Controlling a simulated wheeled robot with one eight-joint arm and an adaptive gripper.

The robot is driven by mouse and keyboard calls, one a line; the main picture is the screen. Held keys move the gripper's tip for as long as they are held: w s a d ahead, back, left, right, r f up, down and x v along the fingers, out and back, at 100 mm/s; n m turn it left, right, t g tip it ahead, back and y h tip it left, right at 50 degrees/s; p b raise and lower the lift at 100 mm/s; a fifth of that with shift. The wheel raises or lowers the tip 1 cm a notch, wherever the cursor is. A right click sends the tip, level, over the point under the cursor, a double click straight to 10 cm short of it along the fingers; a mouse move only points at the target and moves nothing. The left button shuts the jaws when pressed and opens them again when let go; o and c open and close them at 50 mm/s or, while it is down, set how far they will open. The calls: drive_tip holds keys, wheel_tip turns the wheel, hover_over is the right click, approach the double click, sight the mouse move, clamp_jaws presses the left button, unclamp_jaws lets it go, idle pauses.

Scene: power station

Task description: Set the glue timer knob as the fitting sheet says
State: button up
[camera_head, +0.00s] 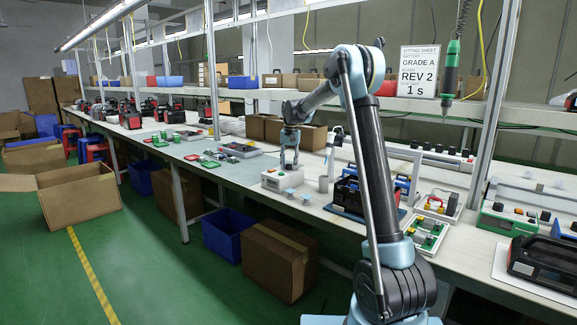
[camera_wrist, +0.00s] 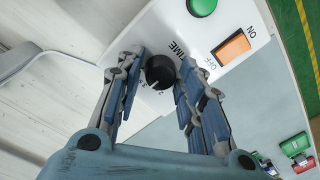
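The fitting sheet (camera_head: 418,71) hangs above the bench in the head view and reads GRADE A, REV 2 and 1 s. The glue timer is a white box (camera_head: 279,182) on the bench, under my gripper (camera_head: 289,161). In the wrist view its black round knob (camera_wrist: 159,71), beside the word TIME, lies between the fingertips of my gripper (camera_wrist: 160,75). The fingers are open, one on each side, with small gaps visible.
An orange ON/OFF switch (camera_wrist: 233,46) and a green button (camera_wrist: 202,6) sit on the same panel, close to the right finger. Small pale-blue parts (camera_head: 290,192) stand before the box. A black battery (camera_head: 350,190) stands to its right.

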drive_tip(key=c, duration=0.4)
drive_tip(key=shift+c, duration=0.2)
drive_tip(key=n, duration=0.8)
drive_tip(key=shift+w+n, duration=0.1)
drive_tip(key=shift+n, duration=0.2)
drive_tip(key=n, duration=0.4)
drive_tip(key=shift+w+g, duration=0.1)
drive_tip(key=shift+g, duration=0.2)
drive_tip(key=shift+c, duration=0.2)
drive_tip(key=shift+o, duration=0.2)
drive_tip(key=n, duration=0.5)
drive_tip(key=shift+d+h, duration=0.1)
drive_tip(key=shift+h, duration=0.2)
drive_tip(key=shift+w+n, duration=0.1)
drive_tip(key=shift+n, duration=0.2)
drive_tip(key=shift+c, duration=0.2)
